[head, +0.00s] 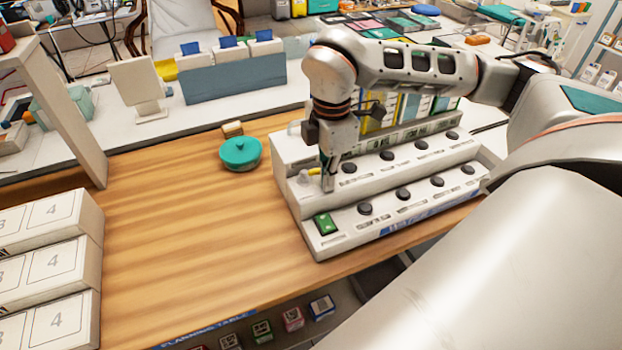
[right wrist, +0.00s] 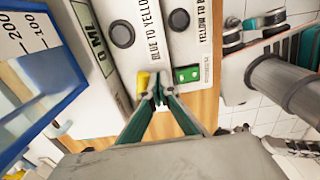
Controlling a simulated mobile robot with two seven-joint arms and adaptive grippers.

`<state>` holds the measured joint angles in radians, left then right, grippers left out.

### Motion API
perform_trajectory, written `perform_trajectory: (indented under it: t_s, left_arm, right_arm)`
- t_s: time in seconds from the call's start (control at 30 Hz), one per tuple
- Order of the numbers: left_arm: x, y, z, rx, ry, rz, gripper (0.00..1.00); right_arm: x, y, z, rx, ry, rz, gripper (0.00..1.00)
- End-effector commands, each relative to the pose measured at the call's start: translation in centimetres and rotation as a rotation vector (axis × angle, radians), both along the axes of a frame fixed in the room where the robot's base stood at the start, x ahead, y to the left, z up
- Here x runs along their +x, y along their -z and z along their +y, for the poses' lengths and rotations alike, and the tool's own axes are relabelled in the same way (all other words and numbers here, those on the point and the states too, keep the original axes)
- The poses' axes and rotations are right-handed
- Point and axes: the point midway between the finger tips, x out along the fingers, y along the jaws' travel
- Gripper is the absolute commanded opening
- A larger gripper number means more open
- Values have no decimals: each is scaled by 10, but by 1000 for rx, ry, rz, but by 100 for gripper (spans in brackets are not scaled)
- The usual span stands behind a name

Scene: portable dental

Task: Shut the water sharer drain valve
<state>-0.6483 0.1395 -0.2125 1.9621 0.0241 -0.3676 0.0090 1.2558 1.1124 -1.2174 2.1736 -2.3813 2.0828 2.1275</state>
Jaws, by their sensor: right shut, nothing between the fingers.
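The water sharer (head: 300,240) is a white stepped console with rows of black knobs and a green switch (head: 324,222) at its front left corner. The drain valve's small yellow lever (head: 315,171) sticks out near the console's left end. It also shows in the right wrist view (right wrist: 143,82), just left of the fingertips. My right gripper (head: 328,187) points down at this end, its fingers shut and empty beside the yellow lever. I cannot tell whether the fingers touch it. In the right wrist view, the closed fingertips (right wrist: 157,92) are between the lever and the green switch. My left gripper is not in view.
A teal lidded pot (head: 240,153) and a small tan block (head: 232,129) stand left of the console. The wooden table (head: 180,240) is clear in the middle. White numbered boxes (head: 50,260) stand at left. A blue-framed graduated tank (right wrist: 35,70) is close in the wrist view.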

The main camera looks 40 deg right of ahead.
Motion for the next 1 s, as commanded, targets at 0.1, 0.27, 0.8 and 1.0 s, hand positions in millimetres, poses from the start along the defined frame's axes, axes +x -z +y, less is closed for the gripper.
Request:
perform_trajectory:
  t_s: [0.1, 0.27, 0.8, 1.0]
  left_arm:
    - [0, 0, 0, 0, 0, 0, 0]
    - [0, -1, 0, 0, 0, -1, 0]
    - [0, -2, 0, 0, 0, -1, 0]
    - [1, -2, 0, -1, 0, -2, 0]
  right_arm:
    - [1, 0, -1, 0, 1, 0, 0]
    - [3, 0, -5, 0, 2, 0, 0]
    - [-4, 0, -6, 0, 0, -1, 0]
    - [-9, -1, -5, 0, 0, -1, 0]
